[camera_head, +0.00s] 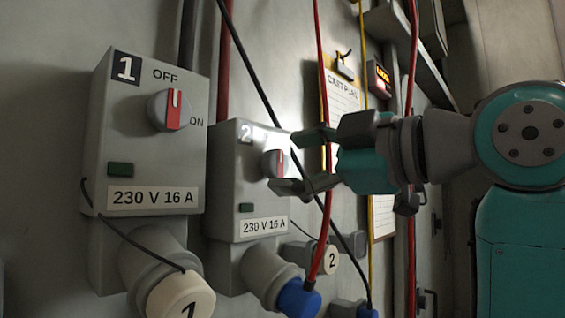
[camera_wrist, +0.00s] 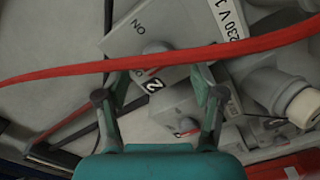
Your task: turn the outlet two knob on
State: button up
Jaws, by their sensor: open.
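The outlet two box (camera_head: 228,195) is grey, with a "2" plate at its top left and a "230 V 16 A" label. Its round grey knob (camera_head: 271,163) has a red mark that stands near upright. My gripper (camera_head: 292,162) comes in from the right. It is open, with one finger above and one below the knob's right side. Contact cannot be told. In the wrist view the "2" plate (camera_wrist: 152,85) shows between my fingers (camera_wrist: 160,80). A red cable crosses there and partly hides the knob behind it.
The outlet one box (camera_head: 145,140) stands to the left, its knob (camera_head: 170,110) marked toward OFF. A red cable (camera_head: 324,90) and a black cable (camera_head: 262,75) hang close to my gripper. Plugs, including a blue one (camera_head: 299,298), stick out below.

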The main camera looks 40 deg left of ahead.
aim_at(273, 164)
jog(key=shift+w+a, duration=0.15)
jog(key=shift+a, duration=1.2)
jog(key=shift+c, duration=0.3)
jog(key=c, duration=1.1)
